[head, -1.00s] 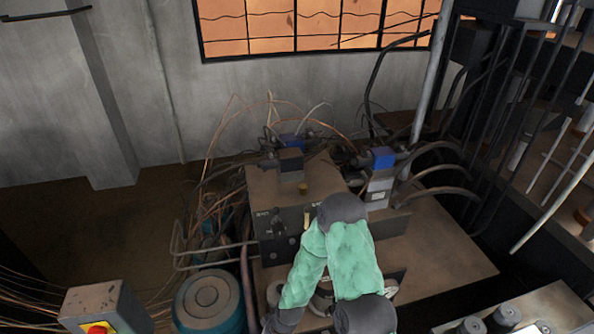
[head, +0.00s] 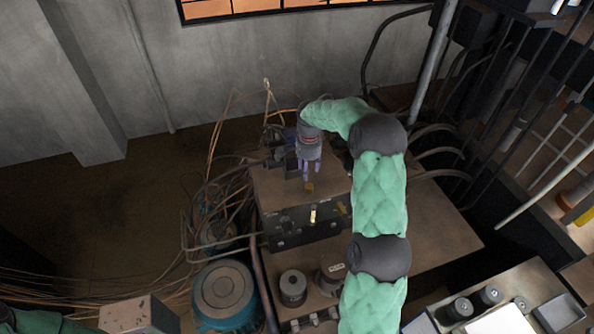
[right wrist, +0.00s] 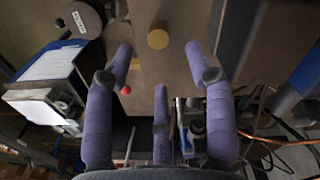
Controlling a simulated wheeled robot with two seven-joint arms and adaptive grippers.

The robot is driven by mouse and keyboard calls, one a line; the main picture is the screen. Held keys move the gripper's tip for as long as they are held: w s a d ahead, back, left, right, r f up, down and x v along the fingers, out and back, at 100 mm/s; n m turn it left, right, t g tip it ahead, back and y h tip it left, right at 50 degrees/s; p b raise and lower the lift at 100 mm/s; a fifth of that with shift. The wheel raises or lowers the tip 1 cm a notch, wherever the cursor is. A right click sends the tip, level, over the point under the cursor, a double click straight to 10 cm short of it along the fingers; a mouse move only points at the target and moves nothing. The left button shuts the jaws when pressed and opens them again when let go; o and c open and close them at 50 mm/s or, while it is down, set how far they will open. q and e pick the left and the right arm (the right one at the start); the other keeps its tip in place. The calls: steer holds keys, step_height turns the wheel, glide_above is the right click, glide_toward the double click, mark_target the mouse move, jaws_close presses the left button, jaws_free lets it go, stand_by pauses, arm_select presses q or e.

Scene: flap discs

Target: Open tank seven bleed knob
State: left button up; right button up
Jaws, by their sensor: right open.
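A round brass knob (head: 309,188) stands on top of the brown tank block (head: 275,190). In the right wrist view the knob (right wrist: 157,39) shows as a yellow-tan disc just beyond the fingertips, between the two outer fingers. My right gripper (head: 309,170) is open and empty, its purple fingers pointing down just above and behind the knob. In the right wrist view its spread fingers (right wrist: 158,62) show no contact with the knob. No label reading seven can be read. My left gripper is out of view.
Hoses and loose cables (head: 225,190) crowd the left side. A teal motor (head: 224,296) and round grey caps (head: 293,287) stand in front. A pale vertical pipe (head: 436,60) rises at the right.

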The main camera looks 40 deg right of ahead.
mark_target(309, 186)
steer(key=shift+w+d+r, duration=0.25)
steer(key=shift+w+d, duration=0.1)
steer(key=shift+w, duration=0.1)
steer(key=shift+s, duration=0.3)
steer(key=shift+s+f+p, duration=0.45)
steer(key=shift+s+f, duration=0.4)
steer(key=shift+s, duration=0.15)
steer(key=f, duration=0.2)
steer(key=f+p, duration=0.1)
steer(key=f, duration=0.1)
steer(key=w+f, duration=0.1)
steer(key=f, duration=0.2)
steer(key=shift+p, duration=0.3)
steer(key=shift+s+f, duration=0.15)
steer(key=shift+f, duration=0.25)
steer(key=shift+w+f, duration=0.25)
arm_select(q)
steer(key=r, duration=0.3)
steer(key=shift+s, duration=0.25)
arm_select(e)
steer(key=shift+s, duration=0.1)
jaws_close()
